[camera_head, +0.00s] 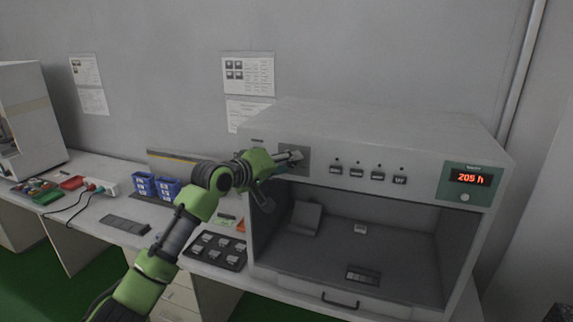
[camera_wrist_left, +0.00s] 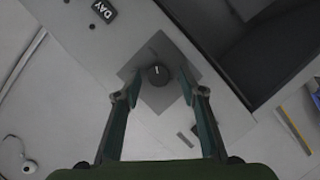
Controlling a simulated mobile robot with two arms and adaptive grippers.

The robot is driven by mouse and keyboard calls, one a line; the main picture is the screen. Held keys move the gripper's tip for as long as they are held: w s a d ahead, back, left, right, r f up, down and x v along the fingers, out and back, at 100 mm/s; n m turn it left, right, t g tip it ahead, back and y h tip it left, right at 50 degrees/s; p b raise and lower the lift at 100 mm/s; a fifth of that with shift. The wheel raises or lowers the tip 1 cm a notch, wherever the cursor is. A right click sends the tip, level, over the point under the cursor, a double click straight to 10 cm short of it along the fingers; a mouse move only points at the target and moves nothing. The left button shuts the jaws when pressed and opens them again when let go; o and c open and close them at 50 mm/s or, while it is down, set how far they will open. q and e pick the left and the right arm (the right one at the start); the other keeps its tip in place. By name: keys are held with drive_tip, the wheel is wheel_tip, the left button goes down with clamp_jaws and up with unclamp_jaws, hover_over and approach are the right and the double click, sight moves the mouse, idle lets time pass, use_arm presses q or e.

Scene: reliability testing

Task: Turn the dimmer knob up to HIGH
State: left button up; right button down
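The dimmer knob (camera_wrist_left: 158,75) is small, round and black with a white pointer line, on a grey square plate (camera_wrist_left: 158,98). In the left wrist view its line points toward the top of the picture; no HIGH label is readable. My left gripper (camera_wrist_left: 160,80) is open, with one finger on each side of the knob and gaps visible between. In the head view the left gripper (camera_head: 296,156) reaches the plate (camera_head: 304,168) at the upper left of the light booth's front (camera_head: 420,190); the knob is hidden there. My right gripper is not in view.
Several push switches (camera_head: 357,172) run along the booth's front panel, right of the plate. A red display (camera_head: 470,179) reads about 205 h. The booth's open chamber (camera_head: 400,250) lies below. A dark tray of small parts (camera_head: 216,251) and blue bins (camera_head: 168,189) stand left on the bench.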

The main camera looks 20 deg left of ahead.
use_arm(q)
drive_tip(key=v, duration=1.2)
